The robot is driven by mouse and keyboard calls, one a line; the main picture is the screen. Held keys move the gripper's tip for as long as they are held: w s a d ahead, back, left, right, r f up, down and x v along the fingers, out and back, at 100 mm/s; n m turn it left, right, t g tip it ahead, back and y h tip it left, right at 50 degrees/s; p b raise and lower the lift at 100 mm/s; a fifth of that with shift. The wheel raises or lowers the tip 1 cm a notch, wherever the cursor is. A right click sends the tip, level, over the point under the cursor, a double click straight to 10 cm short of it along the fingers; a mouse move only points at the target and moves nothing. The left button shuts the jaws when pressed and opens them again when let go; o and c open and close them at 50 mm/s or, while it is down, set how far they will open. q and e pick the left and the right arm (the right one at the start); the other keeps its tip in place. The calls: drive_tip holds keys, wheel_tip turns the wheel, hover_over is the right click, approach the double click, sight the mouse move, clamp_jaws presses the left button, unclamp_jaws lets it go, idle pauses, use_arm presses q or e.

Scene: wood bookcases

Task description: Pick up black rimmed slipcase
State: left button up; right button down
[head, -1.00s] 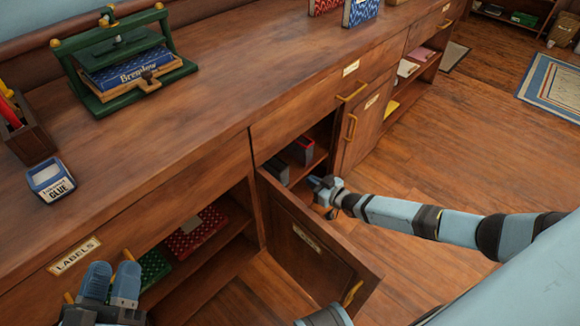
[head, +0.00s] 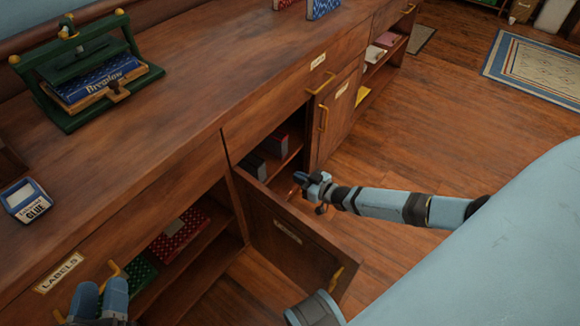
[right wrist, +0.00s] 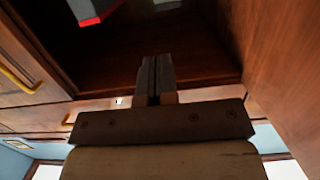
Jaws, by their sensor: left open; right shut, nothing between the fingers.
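Two slipcases stand inside the open cupboard in the head view. The nearer one (head: 254,167) looks dark all over and is probably the black rimmed slipcase; its rim is too small to make out clearly. The other (head: 277,146) shows red. In the right wrist view, a grey slipcase with a red edge (right wrist: 92,14) shows at the top, cut off by the frame. My right gripper (head: 299,179) is at the cupboard opening, right of the slipcases and apart from them. Its fingers (right wrist: 154,62) are shut and empty. My left gripper (head: 100,298) is open at the lower left, by the counter front.
The cupboard door (head: 290,245) hangs open below my right arm. An open bay with a red box (head: 182,236) and a green box (head: 138,276) lies left of it. A green press (head: 85,75) and glue (head: 25,200) stand on the counter.

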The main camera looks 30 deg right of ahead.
use_arm(q)
drive_tip(key=shift+s+a+f+g+y+p, duration=0.1)
drive_tip(key=shift+a+f+g+y+p, duration=0.2)
drive_tip(key=shift+f, duration=0.3)
drive_tip(key=shift+a+f+g+y+p, duration=0.2)
drive_tip(key=shift+f+g, duration=0.1)
drive_tip(key=shift+f, duration=0.3)
drive_tip(key=shift+s+a+f+g+y+p, duration=0.1)
drive_tip(key=shift+a+f+g+y+p, duration=0.15)
drive_tip(key=shift+f, duration=0.35)
use_arm(e)
drive_tip(key=f+v, duration=0.1)
drive_tip(key=v, duration=0.6)
drive_tip(key=shift+s, duration=0.35)
drive_tip(key=shift+d, duration=0.15)
